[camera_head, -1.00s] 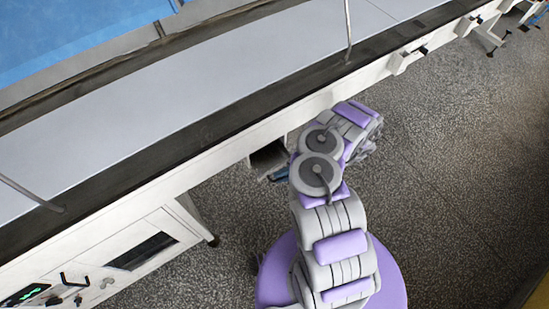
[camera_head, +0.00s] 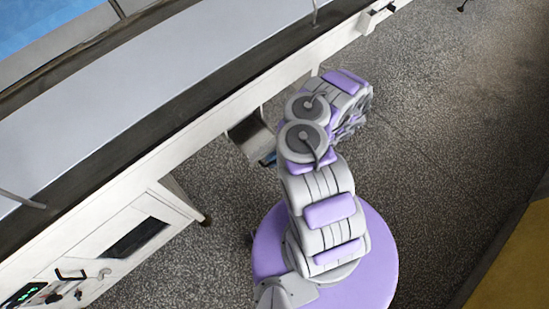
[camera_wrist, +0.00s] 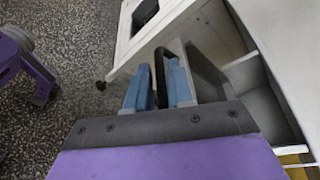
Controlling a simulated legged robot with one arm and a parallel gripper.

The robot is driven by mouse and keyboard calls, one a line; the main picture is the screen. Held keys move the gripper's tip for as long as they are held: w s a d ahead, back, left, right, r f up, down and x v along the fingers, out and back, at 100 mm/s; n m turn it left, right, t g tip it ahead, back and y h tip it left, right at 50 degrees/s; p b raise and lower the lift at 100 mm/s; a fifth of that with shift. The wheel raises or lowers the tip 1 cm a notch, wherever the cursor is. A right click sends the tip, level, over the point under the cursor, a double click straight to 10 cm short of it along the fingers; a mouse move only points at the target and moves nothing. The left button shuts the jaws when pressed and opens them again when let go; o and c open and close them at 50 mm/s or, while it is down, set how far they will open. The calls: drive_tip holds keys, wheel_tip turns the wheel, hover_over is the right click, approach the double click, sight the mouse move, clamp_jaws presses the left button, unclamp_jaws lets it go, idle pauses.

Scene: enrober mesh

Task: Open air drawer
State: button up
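The drawer (camera_head: 250,136) is a grey box sticking out below the white machine's edge in the head view. In the wrist view its grey front (camera_wrist: 208,62) carries a black upright handle (camera_wrist: 160,62). A pale, open-topped hollow lies to the right of that front. My gripper (camera_wrist: 159,78) has two blue fingers, one on each side of the handle, close against it. Contact is hard to make out at this size. In the head view my arm hides most of the gripper and the drawer front; only a bit of blue shows beside the drawer.
The long white machine (camera_head: 215,118) runs diagonally above the drawer. A control panel with a green display (camera_head: 25,294) and a dark window (camera_head: 137,238) are at lower left. Speckled floor is clear to the right. A yellow surface (camera_head: 512,268) lies at lower right.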

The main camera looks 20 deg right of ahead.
drive_tip(key=shift+d, duration=0.1)
drive_tip(key=p+v, duration=0.1)
drive_tip(key=v, duration=1.6)
drive_tip(key=shift+d+p, duration=0.15)
drive_tip(key=shift+p, duration=0.25)
drive_tip(key=shift+w, duration=0.1)
drive_tip(key=w+a+r+n+g+h, duration=0.1)
drive_tip(key=w+a+r+n+g, duration=0.25)
drive_tip(key=a+r, duration=0.55)
drive_tip(key=w+a+r+n+g+h, duration=0.15)
drive_tip(key=w+a+r, duration=0.4)
drive_tip(key=r, duration=0.65)
drive_tip(key=s+a+r+n+g+h, duration=0.1)
drive_tip(key=s+a+r+n+h, duration=0.1)
drive_tip(key=s+a+r+h, duration=0.4)
drive_tip(key=s+a+r+n+h, duration=0.1)
drive_tip(key=s+a+r, duration=0.3)
drive_tip(key=s+r, duration=0.5)
drive_tip(key=s+d+r+t+h, duration=0.1)
drive_tip(key=s+d+h, duration=0.1)
drive_tip(key=s, duration=0.4)
drive_tip(key=s+d+r+m+t+h, duration=0.1)
drive_tip(key=s+d+t+h, duration=0.1)
drive_tip(key=s+h, duration=0.2)
drive_tip(key=s, duration=0.3)
drive_tip(key=shift+d+r+t, duration=0.15)
drive_tip(key=shift+r+t, duration=0.1)
drive_tip(key=shift+t, duration=0.05)
